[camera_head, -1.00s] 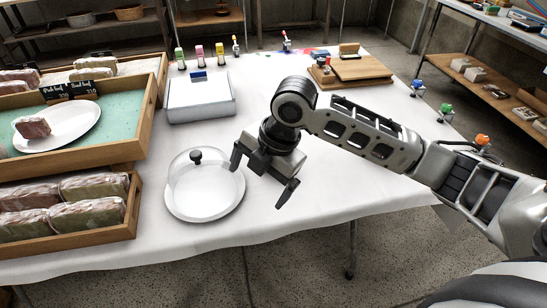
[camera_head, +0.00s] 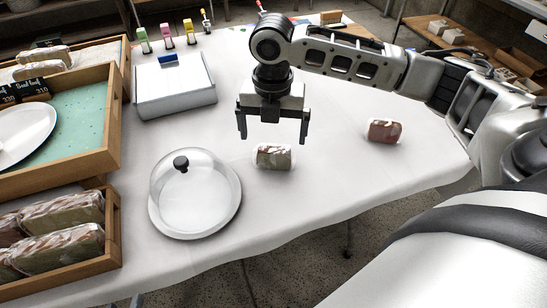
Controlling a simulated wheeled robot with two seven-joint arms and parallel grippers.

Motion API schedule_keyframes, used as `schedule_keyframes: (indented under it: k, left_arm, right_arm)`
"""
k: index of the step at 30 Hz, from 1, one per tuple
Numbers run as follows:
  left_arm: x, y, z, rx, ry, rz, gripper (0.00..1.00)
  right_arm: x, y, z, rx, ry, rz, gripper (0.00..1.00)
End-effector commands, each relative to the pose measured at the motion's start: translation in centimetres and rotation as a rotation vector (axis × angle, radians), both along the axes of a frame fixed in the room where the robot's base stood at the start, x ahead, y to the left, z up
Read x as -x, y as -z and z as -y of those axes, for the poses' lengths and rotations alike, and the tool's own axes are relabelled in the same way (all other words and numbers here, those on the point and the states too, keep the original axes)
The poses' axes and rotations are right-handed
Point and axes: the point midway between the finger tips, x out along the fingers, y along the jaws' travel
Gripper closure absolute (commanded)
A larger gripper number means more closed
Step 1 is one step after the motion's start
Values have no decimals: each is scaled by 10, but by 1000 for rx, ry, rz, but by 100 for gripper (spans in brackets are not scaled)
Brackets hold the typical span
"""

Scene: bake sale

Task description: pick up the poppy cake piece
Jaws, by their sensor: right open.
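Two wrapped cake pieces lie on the white cloth. One, brownish with a pale wrapper (camera_head: 273,156), lies to the right of the glass dome. The other, redder piece (camera_head: 384,131) lies further right. I cannot tell from their looks which is the poppy one. My right gripper (camera_head: 273,138) is open and empty, fingers pointing down, one to each side of the nearer piece in the picture. It appears above and slightly behind that piece; contact is not visible. My left gripper is not in view.
A glass dome with a black knob covers a white plate (camera_head: 160,222) left of the nearer piece. A white box (camera_head: 175,92) stands behind it. Wooden crates (camera_head: 113,235) with wrapped loaves line the left. The cloth around the redder piece is clear.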

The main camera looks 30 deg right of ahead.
Motion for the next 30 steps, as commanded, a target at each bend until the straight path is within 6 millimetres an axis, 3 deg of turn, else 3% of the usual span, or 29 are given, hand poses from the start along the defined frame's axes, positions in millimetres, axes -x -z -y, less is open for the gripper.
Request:
schedule_keyframes:
  k: [7,15,24,28,30]
  left_arm:
    - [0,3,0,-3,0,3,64]
    - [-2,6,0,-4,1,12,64]
    - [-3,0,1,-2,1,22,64]
    - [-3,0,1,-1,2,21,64]
    - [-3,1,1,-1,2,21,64]
  right_arm:
    - [1,20,0,0,-1,-1,2]
    - [3,57,2,0,-1,0,2]
    - [2,61,1,0,-1,1,2]
    - [2,61,1,0,-1,1,35]
    - [2,61,1,0,-1,1,36]
